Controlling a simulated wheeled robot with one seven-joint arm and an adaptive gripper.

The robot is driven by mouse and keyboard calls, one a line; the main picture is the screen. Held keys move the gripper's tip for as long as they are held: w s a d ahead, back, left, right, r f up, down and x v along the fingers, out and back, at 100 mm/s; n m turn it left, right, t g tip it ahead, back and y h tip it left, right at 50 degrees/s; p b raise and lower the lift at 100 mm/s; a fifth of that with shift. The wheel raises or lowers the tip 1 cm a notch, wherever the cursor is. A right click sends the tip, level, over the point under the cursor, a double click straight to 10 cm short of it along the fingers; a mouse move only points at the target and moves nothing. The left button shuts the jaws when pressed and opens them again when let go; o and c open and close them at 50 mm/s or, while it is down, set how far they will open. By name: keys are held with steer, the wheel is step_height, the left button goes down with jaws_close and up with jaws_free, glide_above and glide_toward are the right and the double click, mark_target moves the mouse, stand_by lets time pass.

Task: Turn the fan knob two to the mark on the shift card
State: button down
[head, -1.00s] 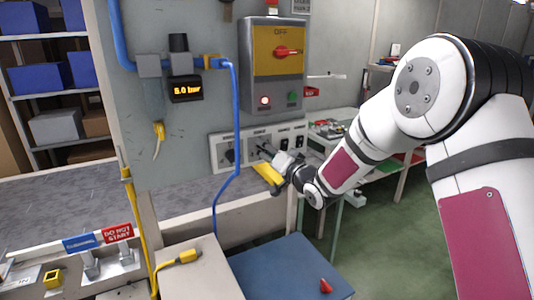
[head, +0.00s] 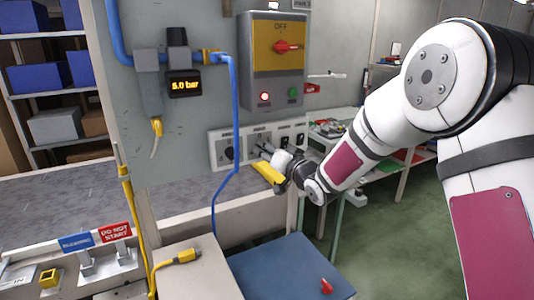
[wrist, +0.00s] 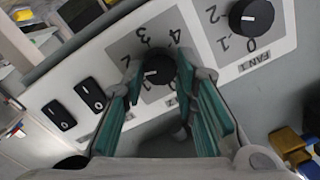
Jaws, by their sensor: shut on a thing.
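Fan knob two (wrist: 158,70) is a black round knob on a grey dial plate with numbers around it, in the middle of the wrist view. A short white line on it faces left in that view. My gripper (wrist: 157,82) is shut on this knob, with one green-lined finger on each side. The knob's printed name is mostly hidden by the fingers. In the head view my gripper (head: 268,151) reaches the white control panel (head: 217,157). I cannot make out which card is the shift card.
The fan 1 knob (wrist: 251,17) sits beside the held knob. Two black rocker switches (wrist: 75,104) are on the other side. A blue hose (head: 236,130) hangs before the panel. Above is a yellow switch box (head: 275,52) with a red handle. A blue-topped table (head: 285,268) stands below.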

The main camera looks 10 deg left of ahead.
steer(key=n+b, duration=0.8)
steer(key=shift+a+n+h, duration=0.1)
steer(key=shift+n+h, duration=0.3)
steer(key=shift+b, duration=0.3)
steer(key=shift+r, duration=0.1)
steer(key=c, duration=1.3)
jaws_free()
steer(key=shift+s, duration=0.1)
steer(key=v, duration=1.2)
